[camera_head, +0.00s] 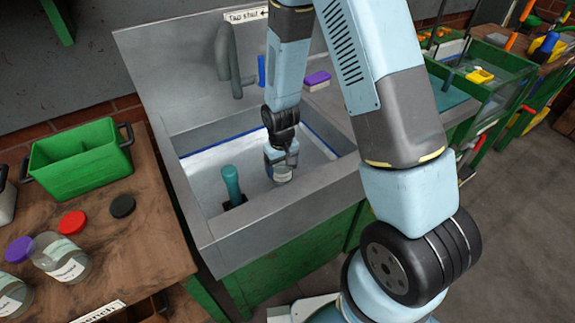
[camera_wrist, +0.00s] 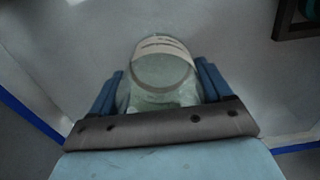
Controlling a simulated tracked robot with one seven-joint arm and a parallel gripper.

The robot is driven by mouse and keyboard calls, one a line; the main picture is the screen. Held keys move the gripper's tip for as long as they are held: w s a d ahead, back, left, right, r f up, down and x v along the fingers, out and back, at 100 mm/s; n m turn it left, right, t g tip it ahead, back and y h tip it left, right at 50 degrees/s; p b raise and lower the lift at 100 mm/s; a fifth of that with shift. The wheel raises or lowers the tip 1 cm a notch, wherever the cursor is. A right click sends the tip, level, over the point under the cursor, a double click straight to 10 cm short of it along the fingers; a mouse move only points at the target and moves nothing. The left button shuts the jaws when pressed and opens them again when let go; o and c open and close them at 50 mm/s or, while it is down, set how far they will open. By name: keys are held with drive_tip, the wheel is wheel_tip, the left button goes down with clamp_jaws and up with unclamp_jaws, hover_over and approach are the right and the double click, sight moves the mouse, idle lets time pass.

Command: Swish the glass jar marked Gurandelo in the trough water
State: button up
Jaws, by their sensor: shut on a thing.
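My gripper (camera_head: 281,168) reaches down into the grey metal trough (camera_head: 205,240). It is shut on a clear glass jar (camera_wrist: 160,80), with one blue finger on each side in the wrist view. In the head view only a small part of the jar (camera_head: 283,178) shows below the fingers. The jar has a pale label band whose writing I cannot read. The jar looks open and empty, as far as I can tell. A blue line runs along the trough's inner walls. I cannot clearly make out the water surface or how deep the jar sits.
A teal-handled tool (camera_head: 232,184) stands in the trough left of my gripper. A tap (camera_head: 230,62) rises at the back, with a purple-topped sponge (camera_head: 317,79) on the ledge. The wooden bench (camera_head: 140,262) at left holds a green bin (camera_head: 80,160), jars (camera_head: 62,258) and lids (camera_head: 72,222).

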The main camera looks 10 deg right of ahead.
drive_tip(key=shift+s+a, duration=0.1)
drive_tip(key=shift+a, duration=0.1)
drive_tip(key=shift+w+d, duration=0.5)
drive_tip(key=shift+d, duration=0.75)
drive_tip(key=shift+w+d, duration=0.55)
drive_tip(key=shift+d, duration=0.65)
drive_tip(key=shift+w+d, duration=0.5)
drive_tip(key=shift+d, duration=0.75)
drive_tip(key=shift+s+a, duration=0.5)
drive_tip(key=shift+a, duration=0.75)
drive_tip(key=shift+s+a, duration=0.55)
drive_tip(key=shift+a, duration=0.65)
drive_tip(key=shift+s+a, duration=0.5)
drive_tip(key=shift+a, duration=0.75)
drive_tip(key=shift+w+d, duration=0.5)
drive_tip(key=shift+d, duration=0.75)
drive_tip(key=shift+w+d, duration=0.55)
drive_tip(key=shift+d, duration=0.65)
drive_tip(key=shift+w+d, duration=0.5)
drive_tip(key=shift+d, duration=0.75)
